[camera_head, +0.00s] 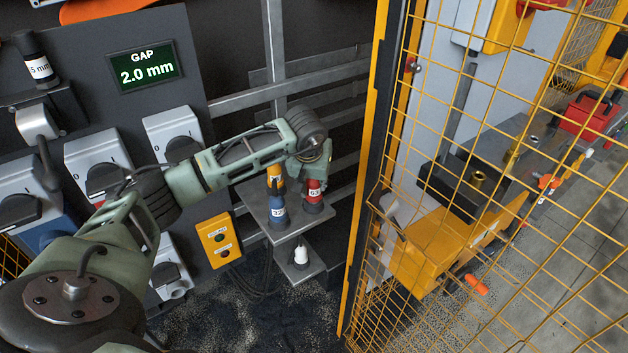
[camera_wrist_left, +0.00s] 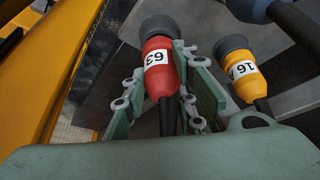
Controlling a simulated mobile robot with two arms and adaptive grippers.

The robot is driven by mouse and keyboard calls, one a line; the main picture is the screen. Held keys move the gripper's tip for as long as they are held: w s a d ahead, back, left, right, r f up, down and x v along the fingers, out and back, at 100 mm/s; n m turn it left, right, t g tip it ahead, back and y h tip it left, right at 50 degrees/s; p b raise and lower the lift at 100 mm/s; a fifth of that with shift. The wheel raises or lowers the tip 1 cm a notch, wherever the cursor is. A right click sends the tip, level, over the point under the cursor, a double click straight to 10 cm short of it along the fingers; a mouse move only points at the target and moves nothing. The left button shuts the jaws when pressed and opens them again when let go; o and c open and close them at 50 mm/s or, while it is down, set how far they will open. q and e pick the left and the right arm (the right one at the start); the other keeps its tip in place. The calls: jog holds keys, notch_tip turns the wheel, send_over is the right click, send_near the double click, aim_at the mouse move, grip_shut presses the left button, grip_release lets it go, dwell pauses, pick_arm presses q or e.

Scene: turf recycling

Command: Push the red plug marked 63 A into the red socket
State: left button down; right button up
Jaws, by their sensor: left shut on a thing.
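The red plug marked 63 (camera_head: 314,190) stands upright on a small grey metal shelf (camera_head: 262,207), dark end down. My left gripper (camera_head: 318,172) reaches it from above. In the left wrist view, the red plug (camera_wrist_left: 158,72) is between the two green fingers of my left gripper (camera_wrist_left: 160,85), which is shut on it. Its cable runs back between the fingers. I cannot make out a red socket; my arm covers part of the wall panel. My right gripper is not in view.
A blue plug (camera_head: 277,209) and a yellow plug (camera_head: 275,178) stand close beside the red one. Grey switch boxes (camera_head: 98,160) line the wall, with a yellow button box (camera_head: 219,240). Yellow mesh fence (camera_head: 470,200) stands right.

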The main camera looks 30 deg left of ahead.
pick_arm(q)
jog(key=shift+f, duration=0.4)
jog(key=c, duration=1.3)
grip_release()
jog(key=shift+c, duration=0.2)
jog(key=v, duration=1.2)
